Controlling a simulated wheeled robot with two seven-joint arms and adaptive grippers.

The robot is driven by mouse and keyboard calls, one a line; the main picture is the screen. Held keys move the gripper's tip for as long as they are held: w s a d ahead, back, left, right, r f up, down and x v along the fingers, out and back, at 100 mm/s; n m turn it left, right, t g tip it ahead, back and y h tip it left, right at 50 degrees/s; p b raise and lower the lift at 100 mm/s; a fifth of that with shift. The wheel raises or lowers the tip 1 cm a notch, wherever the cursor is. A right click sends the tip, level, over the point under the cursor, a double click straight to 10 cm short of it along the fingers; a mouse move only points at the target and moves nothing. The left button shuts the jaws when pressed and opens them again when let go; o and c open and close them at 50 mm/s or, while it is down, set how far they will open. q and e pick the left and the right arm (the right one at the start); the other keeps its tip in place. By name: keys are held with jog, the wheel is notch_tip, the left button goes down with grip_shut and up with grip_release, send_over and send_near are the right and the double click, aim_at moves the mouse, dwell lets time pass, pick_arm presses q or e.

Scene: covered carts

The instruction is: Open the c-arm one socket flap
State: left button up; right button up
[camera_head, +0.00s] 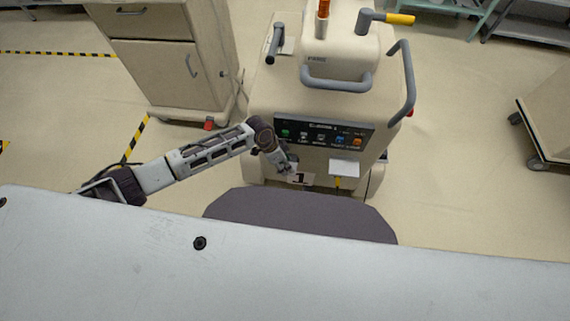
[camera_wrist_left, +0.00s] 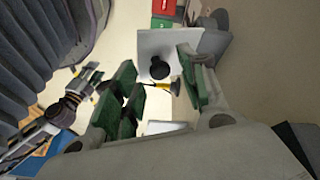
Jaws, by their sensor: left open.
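The c-arm cart (camera_head: 320,105) stands at the centre of the head view, with a dark control panel on its front. Below the panel, a white plate (camera_head: 344,167) shows on the right, with a small yellow part under it. My left gripper (camera_head: 297,177) is at the lower left of the front, by another small pale plate with a dark patch. In the left wrist view my left gripper (camera_wrist_left: 160,88) is open, its green pads apart. A white plate with a black round knob (camera_wrist_left: 160,68) shows beyond and between them. Contact is unclear. Which plate is the flap is unclear.
A beige drawer cart (camera_head: 165,60) stands at the back left, and another cart edge (camera_head: 548,120) shows at the right. Open floor lies right of the c-arm cart.

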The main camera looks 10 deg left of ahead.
pick_arm(q)
jog(key=v, duration=1.1)
jog(key=shift+r, duration=0.2)
jog(key=shift+a, duration=0.1)
jog(key=shift+c, duration=0.3)
